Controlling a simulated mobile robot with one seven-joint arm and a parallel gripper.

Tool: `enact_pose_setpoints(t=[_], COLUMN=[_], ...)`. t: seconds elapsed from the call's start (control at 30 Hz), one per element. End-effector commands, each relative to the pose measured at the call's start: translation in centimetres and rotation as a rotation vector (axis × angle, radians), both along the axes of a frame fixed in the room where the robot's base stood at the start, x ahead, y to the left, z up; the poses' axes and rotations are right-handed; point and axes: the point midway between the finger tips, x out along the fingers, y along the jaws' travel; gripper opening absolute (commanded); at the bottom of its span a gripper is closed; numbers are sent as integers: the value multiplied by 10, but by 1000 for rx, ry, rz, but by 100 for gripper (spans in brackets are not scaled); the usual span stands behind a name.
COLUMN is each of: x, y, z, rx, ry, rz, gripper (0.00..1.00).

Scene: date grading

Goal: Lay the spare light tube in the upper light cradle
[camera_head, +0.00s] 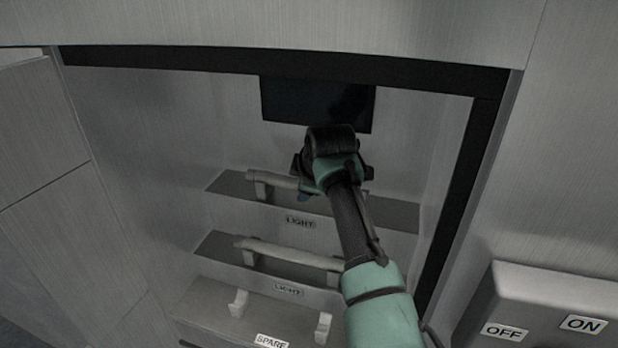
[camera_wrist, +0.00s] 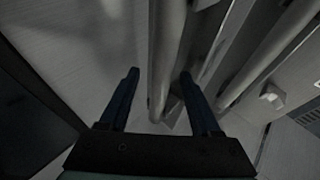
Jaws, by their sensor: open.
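A pale light tube (camera_head: 278,181) lies along the upper LIGHT shelf, its left end at a cradle hook (camera_head: 260,190). My gripper (camera_wrist: 160,74) is open at this tube, with one finger on each side of it in the wrist view (camera_wrist: 165,50). Contact cannot be told. In the head view my arm hides the tube's right part and most of the fingers. A second tube (camera_head: 290,252) rests in the lower LIGHT cradle. The two white hooks of the SPARE cradle (camera_head: 238,303) hold no tube.
The shelves sit in a recess with a black frame (camera_head: 455,200). A dark panel (camera_head: 317,104) is on the back wall, just above my gripper. A box with OFF and ON labels (camera_head: 560,300) is at the lower right. The second tube (camera_wrist: 265,55) runs close beside in the wrist view.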

Motion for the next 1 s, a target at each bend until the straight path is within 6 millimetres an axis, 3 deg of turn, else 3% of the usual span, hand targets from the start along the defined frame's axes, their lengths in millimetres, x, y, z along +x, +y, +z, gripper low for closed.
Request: enact_pose_setpoints(t=[0.27, 0.73, 1.0], x=[-17, -70, -82], y=[-4, -15, -18], z=[18, 75, 87], rx=[0, 0, -1], ry=[-4, -4, -1], rz=[1, 0, -1], gripper=[64, 64, 64])
